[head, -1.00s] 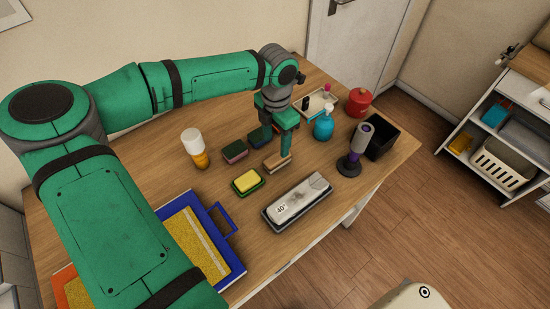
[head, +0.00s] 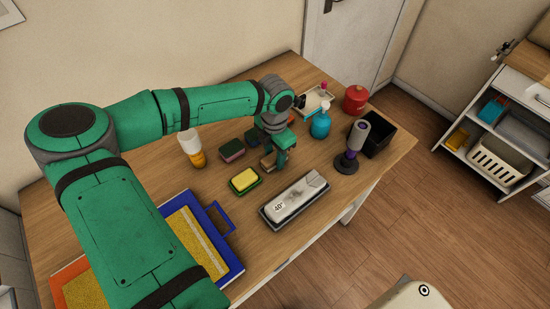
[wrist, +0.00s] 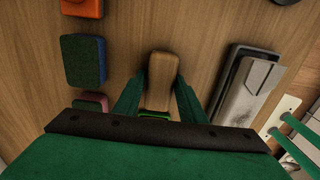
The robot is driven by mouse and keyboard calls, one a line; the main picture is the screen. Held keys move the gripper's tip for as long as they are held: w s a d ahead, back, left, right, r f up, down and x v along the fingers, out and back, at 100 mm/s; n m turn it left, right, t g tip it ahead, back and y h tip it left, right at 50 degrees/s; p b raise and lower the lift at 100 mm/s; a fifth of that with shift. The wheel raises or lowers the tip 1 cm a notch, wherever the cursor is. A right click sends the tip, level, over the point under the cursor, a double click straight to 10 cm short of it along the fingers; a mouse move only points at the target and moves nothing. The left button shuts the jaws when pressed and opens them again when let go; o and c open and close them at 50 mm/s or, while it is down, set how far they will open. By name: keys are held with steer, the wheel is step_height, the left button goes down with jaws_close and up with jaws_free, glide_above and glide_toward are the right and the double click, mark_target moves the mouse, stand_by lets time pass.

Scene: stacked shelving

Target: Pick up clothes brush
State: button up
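The clothes brush appears to be the small tan wooden block (head: 267,163) on the table. In the wrist view the brush (wrist: 158,68) lies between my two green fingertips, its far end showing beyond them. My gripper (head: 278,164) points down over the brush and hides part of it in the head view. The fingers (wrist: 160,82) look open, one on each side of the brush. Whether they touch its sides is not clear.
A yellow-green sponge (head: 244,180) and a long grey case (head: 295,200) are close in front. A blue spray bottle (head: 320,125), purple-grey bottle (head: 352,145) and black bin (head: 377,138) stand right.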

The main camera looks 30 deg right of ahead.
mark_target(274, 155)
steer(key=c, duration=0.6)
steer(key=shift+r, duration=0.5)
step_height(274, 155, up, 2)
steer(key=shift+r, duration=0.1)
steer(key=shift+s+a+r, duration=0.95)
steer(key=shift+s+r, duration=0.7)
steer(key=shift+s, duration=0.5)
steer(key=shift+s+a+r, duration=0.95)
steer(key=shift+s+r, duration=0.65)
steer(key=shift+s, duration=0.5)
steer(key=shift+s+a+r, duration=0.95)
steer(key=shift+s+r, duration=0.7)
steer(key=shift+s, duration=0.5)
